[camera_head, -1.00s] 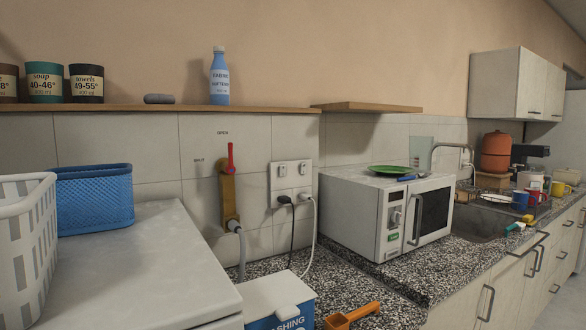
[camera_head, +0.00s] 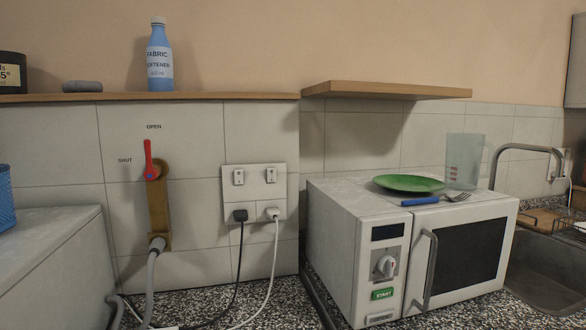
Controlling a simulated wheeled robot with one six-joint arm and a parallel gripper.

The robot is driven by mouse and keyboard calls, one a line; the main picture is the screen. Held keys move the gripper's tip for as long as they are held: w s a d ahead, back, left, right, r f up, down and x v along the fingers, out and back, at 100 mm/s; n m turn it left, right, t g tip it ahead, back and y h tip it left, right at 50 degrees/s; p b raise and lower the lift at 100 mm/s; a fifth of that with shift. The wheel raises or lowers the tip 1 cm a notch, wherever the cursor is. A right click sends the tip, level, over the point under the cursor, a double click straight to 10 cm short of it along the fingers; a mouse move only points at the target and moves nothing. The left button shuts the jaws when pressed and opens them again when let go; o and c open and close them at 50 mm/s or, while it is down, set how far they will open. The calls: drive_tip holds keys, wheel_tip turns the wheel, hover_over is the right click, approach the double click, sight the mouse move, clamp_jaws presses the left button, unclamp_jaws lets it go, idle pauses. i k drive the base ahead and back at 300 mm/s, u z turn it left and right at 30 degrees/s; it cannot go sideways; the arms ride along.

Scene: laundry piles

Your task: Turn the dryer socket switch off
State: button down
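A white double socket plate (camera_head: 254,194) is on the tiled wall, between the water valve and the microwave. It has two small switches along its top, a left switch (camera_head: 238,177) and a right switch (camera_head: 271,175). A black plug (camera_head: 240,215) is in the left socket and a white plug (camera_head: 272,213) is in the right one. Their cables run down to the counter. I cannot tell from this view which plug is the dryer's, nor whether each switch is on or off. My gripper is not in view.
A valve with a red lever (camera_head: 149,160), marked OPEN and SHUT, is left of the socket. A microwave (camera_head: 361,251) with a green plate (camera_head: 409,183) on top stands to the right. A wooden shelf (camera_head: 205,97) runs above. The speckled counter (camera_head: 260,305) lies below.

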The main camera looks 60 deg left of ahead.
sight(238, 173)
drive_tip(key=i, duration=0.6)
drive_tip(key=u, duration=2.65)
drive_tip(key=i, duration=0.5)
drive_tip(key=z, duration=0.1)
